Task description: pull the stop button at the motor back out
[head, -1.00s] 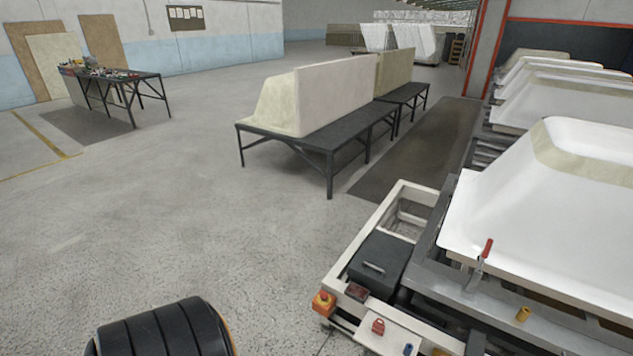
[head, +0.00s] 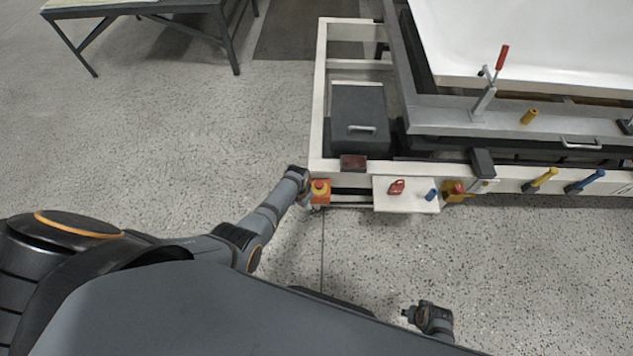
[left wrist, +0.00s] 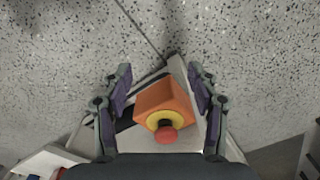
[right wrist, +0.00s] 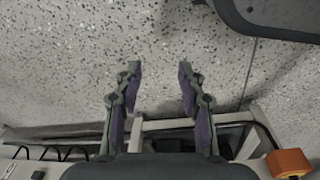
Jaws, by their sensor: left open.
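A stop button with a red head on a yellow ring and an orange box (head: 320,192) sits at the front left corner of the machine frame, near the dark grey box that may be the motor. In the left wrist view the stop button (left wrist: 166,133) lies between the two fingers, nearer the palm side of the picture. My left gripper (left wrist: 160,72) is open around it in that view; I cannot tell if a finger touches it. In the head view the left gripper (head: 301,178) is beside the orange box. My right gripper (right wrist: 159,68) is open and empty above the floor.
A second red and yellow stop button (head: 456,190) sits further right on the frame (head: 318,110). A white panel (head: 385,197) carries a red item and a blue knob. Yellow and blue handles (head: 541,181) stick out at the right. The floor in front is clear.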

